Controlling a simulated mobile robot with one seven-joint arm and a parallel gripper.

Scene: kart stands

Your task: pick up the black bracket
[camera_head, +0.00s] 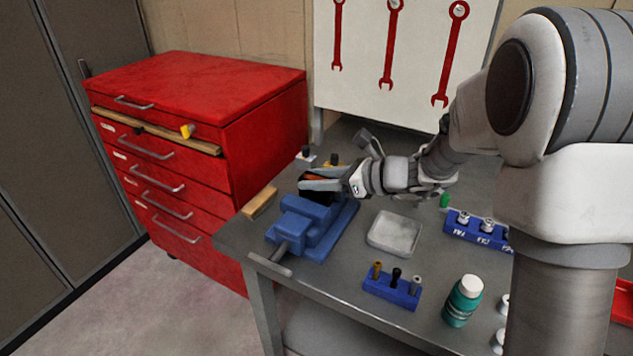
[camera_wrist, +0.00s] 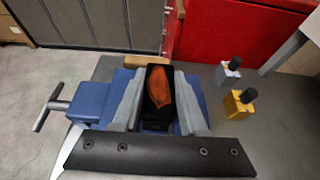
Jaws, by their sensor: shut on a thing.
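The black bracket (camera_wrist: 155,119) is between the two grey fingers of my gripper (camera_wrist: 158,78) in the wrist view. An orange-brown patch shows on its upper face. In the head view my gripper (camera_head: 318,184) is over the blue vise (camera_head: 303,226), with a dark part of the bracket (camera_head: 316,197) just under the fingers. The fingers are shut on the bracket from both sides. The vise (camera_wrist: 88,104) lies behind and below it in the wrist view. I cannot tell whether the bracket still touches the vise jaws.
A wooden block (camera_head: 260,203) lies left of the vise. A grey tray (camera_head: 394,233), a blue holder (camera_head: 391,289) with small parts, and a green bottle (camera_head: 462,302) stand to the right. Two small black-topped pieces (camera_wrist: 239,103) stand near the gripper. A red drawer cabinet (camera_head: 205,150) is at the left.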

